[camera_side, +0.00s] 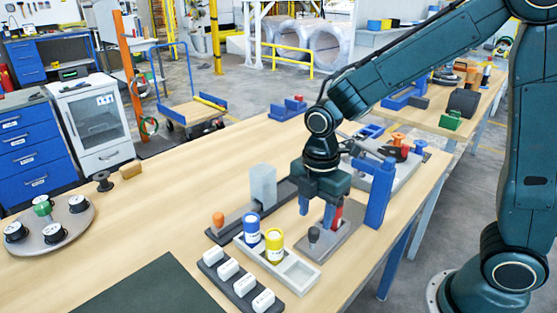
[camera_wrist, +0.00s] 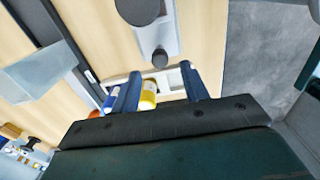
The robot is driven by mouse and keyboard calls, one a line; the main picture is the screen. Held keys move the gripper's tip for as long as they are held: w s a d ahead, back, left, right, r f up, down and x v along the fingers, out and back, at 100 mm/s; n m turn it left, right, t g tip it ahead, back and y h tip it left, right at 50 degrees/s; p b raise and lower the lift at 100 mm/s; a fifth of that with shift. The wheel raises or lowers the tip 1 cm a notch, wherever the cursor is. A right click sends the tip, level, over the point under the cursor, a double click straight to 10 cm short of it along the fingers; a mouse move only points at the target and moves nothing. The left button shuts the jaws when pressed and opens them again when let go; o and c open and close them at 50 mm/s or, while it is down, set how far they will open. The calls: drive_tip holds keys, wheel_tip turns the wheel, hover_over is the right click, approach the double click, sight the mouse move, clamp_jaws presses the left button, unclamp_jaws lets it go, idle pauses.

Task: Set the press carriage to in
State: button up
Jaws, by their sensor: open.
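A grey base plate (camera_side: 343,238) carries a dark round-topped knob (camera_side: 313,235), a red part (camera_side: 337,216) and a tall blue upright (camera_side: 380,192); this looks like the press, though my gripper hides part of it. The knob also shows in the wrist view (camera_wrist: 160,58), just beyond and between my fingertips, with a larger dark round part (camera_wrist: 138,8) above it. My gripper (camera_side: 316,211) points down over the plate, its two blue fingers apart and nothing between them. In the side view the knob is apart from the fingers. How far the carriage is slid cannot be told.
A dark rail with a grey block (camera_side: 263,186) and an orange knob (camera_side: 218,219) stands left. A grey tray (camera_side: 297,272) holds blue (camera_side: 252,227) and yellow (camera_side: 274,246) cylinders in front. A black strip (camera_side: 240,288) bears white blocks.

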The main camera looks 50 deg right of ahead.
sight(314, 229)
drive_tip(key=shift+f, duration=2.75)
clamp_jaws()
